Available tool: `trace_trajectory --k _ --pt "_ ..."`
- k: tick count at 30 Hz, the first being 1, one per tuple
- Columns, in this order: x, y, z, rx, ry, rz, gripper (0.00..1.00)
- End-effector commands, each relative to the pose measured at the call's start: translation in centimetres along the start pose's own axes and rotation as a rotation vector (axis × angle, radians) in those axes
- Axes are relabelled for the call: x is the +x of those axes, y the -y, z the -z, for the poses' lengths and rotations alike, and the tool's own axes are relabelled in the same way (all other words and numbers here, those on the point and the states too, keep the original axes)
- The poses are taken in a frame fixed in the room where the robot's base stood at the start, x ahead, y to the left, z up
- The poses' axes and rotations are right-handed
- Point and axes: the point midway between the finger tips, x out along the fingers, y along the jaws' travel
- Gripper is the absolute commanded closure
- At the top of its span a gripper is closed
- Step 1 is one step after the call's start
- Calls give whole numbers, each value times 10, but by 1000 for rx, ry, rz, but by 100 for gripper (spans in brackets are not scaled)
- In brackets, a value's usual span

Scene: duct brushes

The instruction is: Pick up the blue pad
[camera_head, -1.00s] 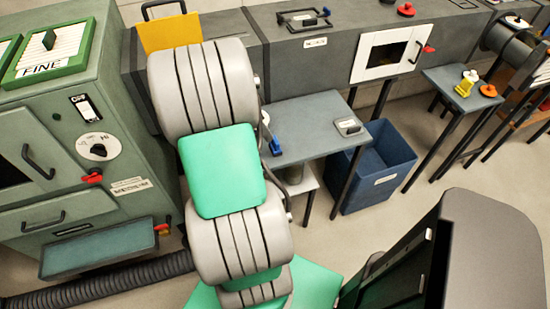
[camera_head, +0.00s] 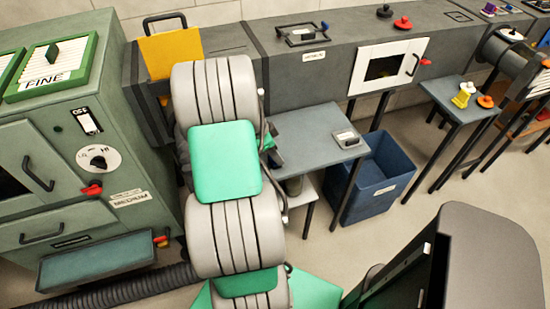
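A small blue piece that stood on the grey side table (camera_head: 315,150) a moment ago, likely the blue pad, does not show now. My arm covers the left part of that table. A dark grey part (camera_head: 275,157), seemingly my gripper, shows beside the arm over the table's left edge. Its fingertips are hidden, so I cannot see whether it is open or holds anything.
A pale holder (camera_head: 346,138) lies at the table's right. A blue bin (camera_head: 378,180) stands on the floor beside it. The grey duct (camera_head: 300,60) with a white door (camera_head: 387,66) runs behind. A green cabinet (camera_head: 60,160) stands left. A stool (camera_head: 458,100) holds yellow and orange pieces.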

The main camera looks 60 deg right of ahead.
Motion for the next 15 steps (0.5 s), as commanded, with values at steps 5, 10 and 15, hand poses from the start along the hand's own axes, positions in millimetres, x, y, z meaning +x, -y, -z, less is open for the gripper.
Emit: trace_trajectory --k 5,10,15 --pt "0 0 0 0 0 0 67" --pt "0 0 0 -1 0 0 81" --pt "0 0 0 -1 0 0 95"
